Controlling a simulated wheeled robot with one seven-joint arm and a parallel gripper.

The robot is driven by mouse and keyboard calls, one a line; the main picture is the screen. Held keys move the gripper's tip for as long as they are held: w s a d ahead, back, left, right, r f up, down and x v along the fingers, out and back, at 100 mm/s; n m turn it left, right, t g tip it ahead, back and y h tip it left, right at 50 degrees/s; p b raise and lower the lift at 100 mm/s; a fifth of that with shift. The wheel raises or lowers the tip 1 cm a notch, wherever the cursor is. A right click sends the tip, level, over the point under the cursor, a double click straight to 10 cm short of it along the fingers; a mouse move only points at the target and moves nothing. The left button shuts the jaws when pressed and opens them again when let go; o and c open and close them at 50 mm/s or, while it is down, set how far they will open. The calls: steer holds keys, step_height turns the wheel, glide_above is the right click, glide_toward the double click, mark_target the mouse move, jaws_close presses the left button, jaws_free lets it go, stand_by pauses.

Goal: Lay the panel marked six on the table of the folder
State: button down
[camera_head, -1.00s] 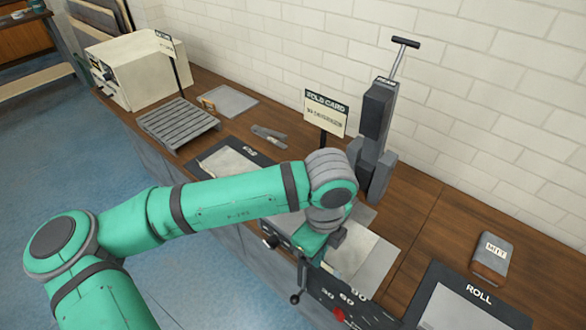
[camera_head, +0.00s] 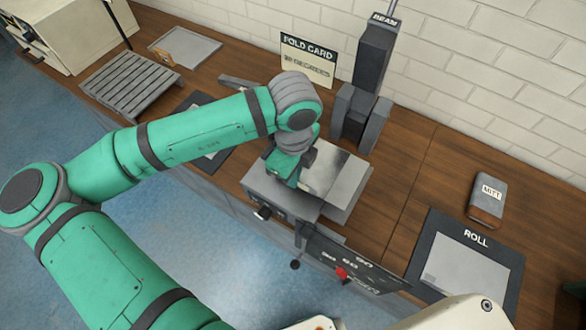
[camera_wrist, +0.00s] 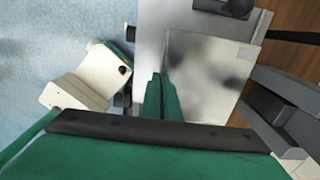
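The folder (camera_head: 270,197) is a grey machine with a flat table, at mid-counter in the head view. A shiny metal panel (camera_head: 343,180) is over its table, flat or nearly so; it also shows in the wrist view (camera_wrist: 205,85). I cannot tell whether its whole underside touches the table. No six is readable on it. My gripper (camera_head: 290,168) is at the panel's left edge, low over the table. In the wrist view its narrow green fingers (camera_wrist: 158,95) are close together and look shut on that edge. The fingertips are partly hidden.
The upright beam post (camera_head: 372,75) stands behind the folder, near the fold card sign (camera_head: 308,62). An angle dial (camera_head: 345,265) hangs at the front. The roll mat (camera_head: 465,265) and mitt (camera_head: 487,198) are to the right; a slatted rack (camera_head: 130,82) is left.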

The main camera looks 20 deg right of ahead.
steer(key=shift+f, duration=1.85)
steer(key=shift+f, duration=0.3)
stand_by(0.5)
steer(key=c, duration=2.5)
jaws_free()
steer(key=o, duration=1.1)
steer(key=shift+r, duration=0.1)
steer(key=shift+r, duration=3.4)
